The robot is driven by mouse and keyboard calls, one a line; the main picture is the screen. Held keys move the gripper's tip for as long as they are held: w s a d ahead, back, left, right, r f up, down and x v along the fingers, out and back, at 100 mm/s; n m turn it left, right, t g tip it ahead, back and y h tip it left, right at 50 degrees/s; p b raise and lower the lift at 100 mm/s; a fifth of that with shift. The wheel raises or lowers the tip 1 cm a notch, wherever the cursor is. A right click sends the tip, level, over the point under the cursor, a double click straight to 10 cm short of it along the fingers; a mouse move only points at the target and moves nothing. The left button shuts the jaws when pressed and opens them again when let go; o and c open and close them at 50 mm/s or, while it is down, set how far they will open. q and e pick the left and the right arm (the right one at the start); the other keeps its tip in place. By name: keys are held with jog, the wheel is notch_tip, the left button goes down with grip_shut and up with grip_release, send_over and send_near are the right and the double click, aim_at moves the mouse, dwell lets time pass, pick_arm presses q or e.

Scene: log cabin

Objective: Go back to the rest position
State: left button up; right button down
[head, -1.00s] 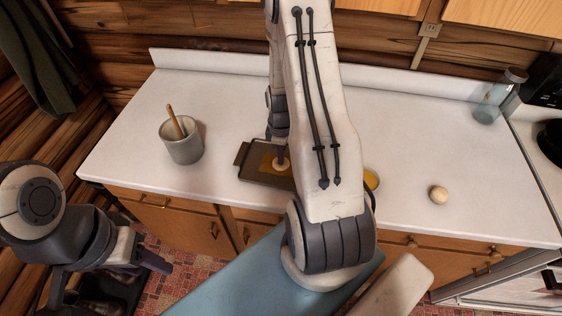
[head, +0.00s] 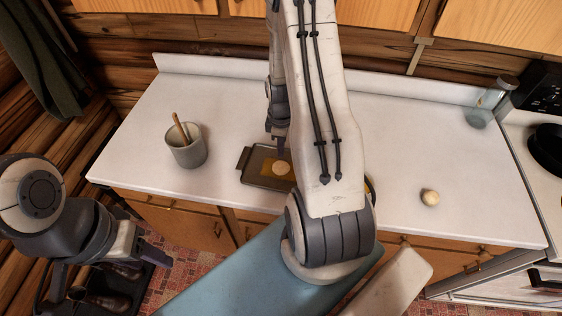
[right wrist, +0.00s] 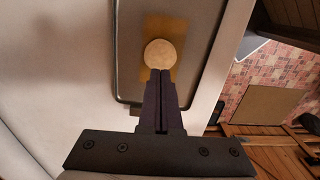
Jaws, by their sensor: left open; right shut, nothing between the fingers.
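My right gripper (right wrist: 160,80) is shut and empty in the right wrist view. In the head view its fingers (head: 281,145) hang just above a dark tray (head: 252,178), partly hidden by my right arm. A pale round dough disc (head: 281,168) lies on a yellow-brown sheet in the tray; it also shows in the right wrist view (right wrist: 162,53), just beyond the fingertips. My left gripper (head: 150,256) is at the lower left, beyond the counter's front edge, open and apart from everything on the counter.
A grey crock (head: 188,149) with a wooden utensil stands left on the white counter (head: 400,140). A pale ball (head: 430,197) lies right. A glass jar (head: 482,110) stands at the back right, beside the stove. A yellow thing is mostly hidden behind my right arm.

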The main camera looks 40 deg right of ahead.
jog(key=shift+a+r, duration=0.1)
jog(key=shift+r, duration=0.05)
dwell(0.4)
jog(key=a+r+b, duration=0.3)
jog(key=a+r, duration=0.1)
jog(key=a, duration=0.6)
jog(key=a+r+b, duration=0.3)
jog(key=a+r, duration=0.1)
jog(key=a, duration=0.6)
jog(key=s+a+r+b, duration=0.2)
jog(key=s+a, duration=0.3)
jog(key=s, duration=0.3)
jog(key=s+a+r+m+y+b, duration=0.1)
jog(key=s+a+b, duration=0.1)
jog(key=s+a, duration=0.3)
jog(key=s, duration=0.3)
jog(key=shift+s+a+r, duration=0.35)
jog(key=shift+s+a, duration=0.05)
